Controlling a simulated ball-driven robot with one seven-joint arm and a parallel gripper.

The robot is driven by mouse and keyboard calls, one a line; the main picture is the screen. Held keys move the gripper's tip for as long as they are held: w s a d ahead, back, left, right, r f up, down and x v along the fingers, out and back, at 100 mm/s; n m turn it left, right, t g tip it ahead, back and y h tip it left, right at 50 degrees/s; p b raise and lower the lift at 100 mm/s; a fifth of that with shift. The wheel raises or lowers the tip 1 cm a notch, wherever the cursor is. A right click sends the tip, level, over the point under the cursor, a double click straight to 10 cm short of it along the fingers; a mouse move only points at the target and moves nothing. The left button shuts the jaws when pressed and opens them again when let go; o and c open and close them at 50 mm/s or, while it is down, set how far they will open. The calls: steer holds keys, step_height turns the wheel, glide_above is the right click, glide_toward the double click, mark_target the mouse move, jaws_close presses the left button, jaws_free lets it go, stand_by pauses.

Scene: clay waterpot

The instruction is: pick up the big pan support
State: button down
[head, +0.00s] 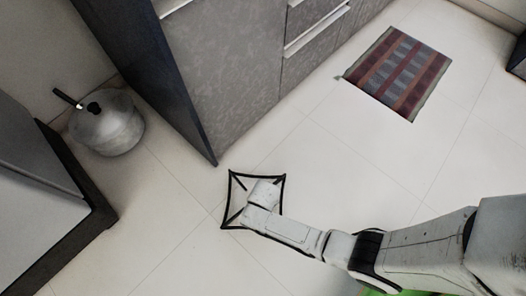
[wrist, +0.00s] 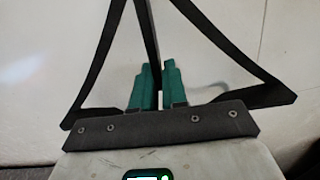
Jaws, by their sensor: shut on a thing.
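The big pan support (head: 238,181) is a thin black four-cornered frame with inner bars, seen in the head view below the cabinet corner. It also shows in the wrist view (wrist: 235,52), its dark bars spreading from the gripper toward the top. My gripper (wrist: 155,82) has teal fingers, close together and shut on the middle bar of the pan support. In the head view my arm's end covers the middle of the frame, and the fingers are hidden. I cannot tell how far the frame is from the floor.
A grey pot (head: 108,128) with a dark handle stands on the floor at the left. A grey cabinet (head: 225,70) is at the top middle. A striped rug (head: 398,72) lies at the upper right. The tiled floor between the rug and my arm is clear.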

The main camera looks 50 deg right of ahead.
steer(key=s+a+r+p, duration=0.3)
steer(key=s+r+p, duration=0.5)
steer(key=s, duration=0.5)
steer(key=shift+a+r, duration=0.3)
steer(key=shift+r, duration=0.3)
